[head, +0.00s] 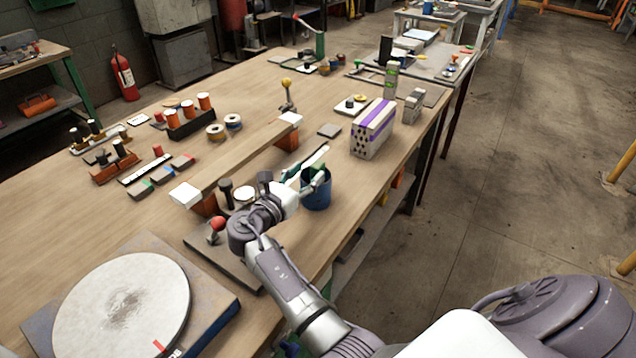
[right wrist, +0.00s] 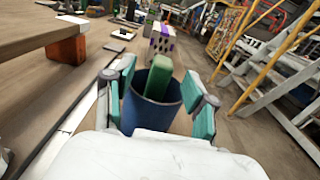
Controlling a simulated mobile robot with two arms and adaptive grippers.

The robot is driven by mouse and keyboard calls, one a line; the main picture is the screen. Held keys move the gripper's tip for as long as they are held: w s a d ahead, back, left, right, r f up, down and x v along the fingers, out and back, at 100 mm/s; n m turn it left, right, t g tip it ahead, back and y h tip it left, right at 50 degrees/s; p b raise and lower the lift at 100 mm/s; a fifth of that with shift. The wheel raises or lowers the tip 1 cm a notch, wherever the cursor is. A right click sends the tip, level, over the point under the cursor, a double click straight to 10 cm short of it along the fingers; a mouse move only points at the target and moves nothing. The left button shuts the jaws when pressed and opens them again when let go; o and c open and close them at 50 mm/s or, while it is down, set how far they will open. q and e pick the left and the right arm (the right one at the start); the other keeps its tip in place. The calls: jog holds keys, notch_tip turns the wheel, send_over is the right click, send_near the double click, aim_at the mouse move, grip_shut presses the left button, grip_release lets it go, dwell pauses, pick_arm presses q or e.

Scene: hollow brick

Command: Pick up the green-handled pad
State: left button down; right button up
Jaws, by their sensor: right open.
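A green block-shaped handle (right wrist: 158,76) stands in a dark blue cup (right wrist: 150,108) in the right wrist view. I take it to be the green-handled pad; its lower part is hidden inside the cup. The blue cup also shows in the head view (head: 317,197), near the table's right edge. My right gripper (head: 308,178) is open, with its teal finger pads (right wrist: 160,84) on either side of the cup and handle in the wrist view. I cannot tell whether they touch the cup. My left gripper is not in view.
A white hollow brick with a purple stripe (head: 373,128) stands beyond the cup. A wooden beam (head: 240,158) rests on orange supports to the left. A round disc (head: 122,305) lies on a slab at the near left. Floor lies right of the table.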

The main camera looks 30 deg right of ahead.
aim_at(313, 168)
jog(key=x, duration=0.1)
jog(key=b+x, duration=0.1)
jog(key=x, duration=0.2)
jog(key=shift+s+d+b, duration=0.2)
jog(key=shift+b, duration=0.2)
jog(key=shift+w+d+r, duration=0.1)
jog(key=shift+w+d, duration=0.1)
jog(key=shift+d, duration=0.1)
jog(key=shift+c, duration=0.6)
grip_shut()
